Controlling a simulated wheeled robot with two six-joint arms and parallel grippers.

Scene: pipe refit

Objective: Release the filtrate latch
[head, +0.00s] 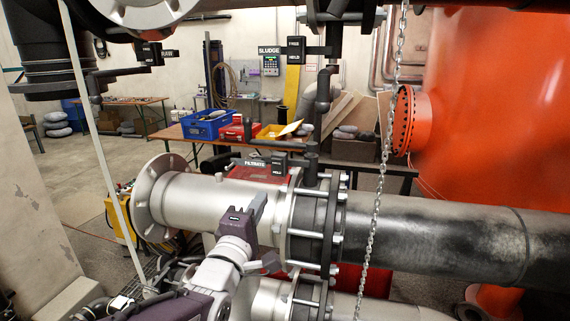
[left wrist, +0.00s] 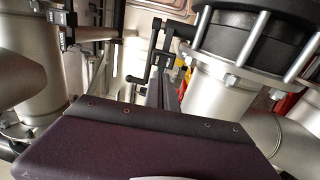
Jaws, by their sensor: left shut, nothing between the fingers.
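The black filtrate latch lever (head: 275,144) runs left from a black post on top of the flanged pipe joint, in the head view. The FILTRATE label (head: 254,163) and a small FREE/HELD plate (head: 278,164) sit just below it. My left gripper (head: 258,206) is shut and empty, in front of the silver pipe and below the lever, apart from it. The left wrist view shows a black cranked lever (left wrist: 141,80) beside a bolted black flange; I cannot tell which latch it belongs to. My right gripper is not in view.
The silver flanged pipe (head: 190,199) and the black bolted joint (head: 318,215) stand close to my left arm. A chain (head: 378,190) hangs in front of the dark pipe. The sludge lever (head: 322,92) hangs above. Open floor lies at the left.

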